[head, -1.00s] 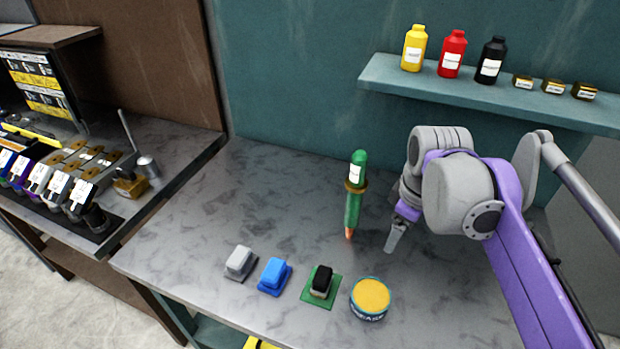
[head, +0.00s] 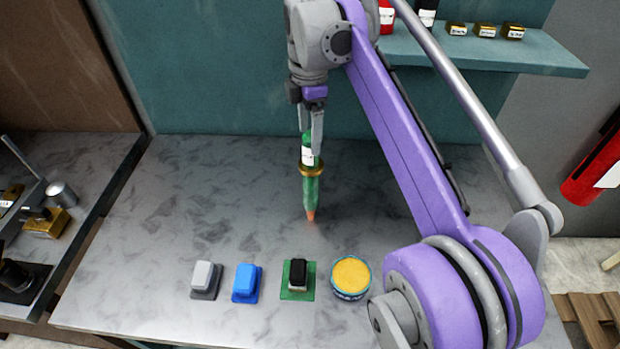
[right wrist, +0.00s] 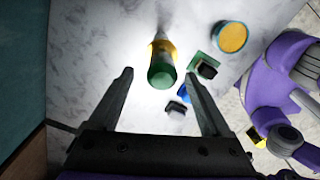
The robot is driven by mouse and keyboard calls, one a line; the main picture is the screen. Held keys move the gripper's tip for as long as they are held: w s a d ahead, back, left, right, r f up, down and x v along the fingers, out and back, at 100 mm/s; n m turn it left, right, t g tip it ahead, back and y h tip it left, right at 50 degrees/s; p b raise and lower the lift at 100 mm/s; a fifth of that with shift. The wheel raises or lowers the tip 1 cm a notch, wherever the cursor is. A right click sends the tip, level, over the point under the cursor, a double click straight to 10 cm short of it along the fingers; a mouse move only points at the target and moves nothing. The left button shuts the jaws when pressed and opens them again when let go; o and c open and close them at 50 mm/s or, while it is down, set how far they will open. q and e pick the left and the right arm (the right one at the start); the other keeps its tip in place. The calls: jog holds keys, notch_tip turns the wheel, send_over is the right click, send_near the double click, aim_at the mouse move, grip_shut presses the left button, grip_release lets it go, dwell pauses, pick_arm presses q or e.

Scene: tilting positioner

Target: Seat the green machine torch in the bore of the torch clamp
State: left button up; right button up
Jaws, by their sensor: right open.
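The green machine torch (head: 312,190) stands about upright on the grey worktop, copper tip down, with a gold collar and a white label. My right gripper (head: 311,138) is above it, pointing down, with its fingers at the torch's upper end. In the right wrist view the torch's green end (right wrist: 161,74) shows between the spread fingers of my right gripper (right wrist: 158,76); I see no clear grip on it. I cannot make out the torch clamp for certain. My left gripper is not in view.
Along the front of the worktop (head: 150,230) lie a grey block (head: 206,276), a blue block (head: 246,281), a black block on a green base (head: 298,274) and a yellow-topped tin (head: 351,275). A shelf (head: 480,55) is behind my right arm. Another bench (head: 100,150) is left.

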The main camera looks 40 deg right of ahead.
aim_at(310, 167)
jog(key=shift+w+f, duration=0.15)
jog(key=shift+f, duration=0.25)
jog(key=f, duration=0.3)
jog(key=shift+s+f, duration=0.3)
jog(key=shift+f, duration=0.45)
grip_shut()
dwell(0.5)
